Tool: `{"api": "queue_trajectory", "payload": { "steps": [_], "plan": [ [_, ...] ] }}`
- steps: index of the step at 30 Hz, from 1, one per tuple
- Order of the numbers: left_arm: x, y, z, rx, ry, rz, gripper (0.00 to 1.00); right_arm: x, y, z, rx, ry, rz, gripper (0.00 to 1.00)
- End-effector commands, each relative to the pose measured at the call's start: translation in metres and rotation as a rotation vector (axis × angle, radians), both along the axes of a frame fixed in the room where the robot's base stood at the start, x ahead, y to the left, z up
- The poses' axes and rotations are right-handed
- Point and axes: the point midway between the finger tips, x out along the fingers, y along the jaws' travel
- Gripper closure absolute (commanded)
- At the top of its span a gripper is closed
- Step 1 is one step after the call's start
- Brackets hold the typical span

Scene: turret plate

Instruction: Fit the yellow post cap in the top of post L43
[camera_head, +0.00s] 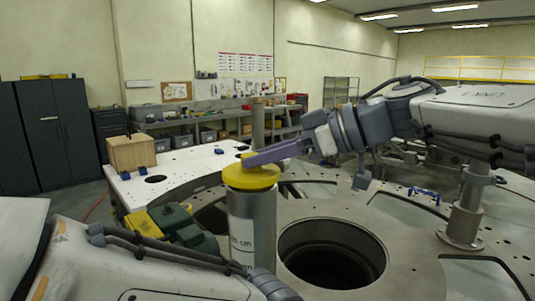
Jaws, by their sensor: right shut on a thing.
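The yellow post cap (250,177) is a round disc at the top of a thick grey metal post (240,208) in the middle of the view. A white label on the post is partly hidden, so I cannot read which post it is. My right gripper (258,158) reaches in from the right with purple fingers and is shut on the cap's upper part. The cap looks level and lines up with the post top. I cannot tell whether it is fully seated. My left arm crosses the lower left; its gripper is out of view.
The large grey plate (405,240) has a wide round hole (332,255) just right of the post. A short flanged post (463,225) stands at the right. A thin grey post (258,125) rises behind the cap. A wooden box (131,152) sits on a white surface at the left.

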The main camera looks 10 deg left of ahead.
Motion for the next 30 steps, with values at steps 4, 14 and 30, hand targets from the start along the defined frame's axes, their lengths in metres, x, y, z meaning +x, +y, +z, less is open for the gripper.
{"api": "queue_trajectory", "payload": {
  "steps": [4,14,30],
  "plan": [
    [0.0,0.0,0.0,0.0,0.0,0.0,0.5,-0.0001,0.0,0.0009,0.002,-0.001,0.0,1.0],
    [0.0,0.0,0.0032,0.0,0.0,0.0,0.5,-0.0001,0.0001,0.0018,0.001,-0.001,0.0,1.0],
    [0.0,0.0,0.0085,0.0,0.0,0.0,0.5,-0.0002,0.0002,0.0008,0.002,0.0,0.0,1.0]
  ]
}}
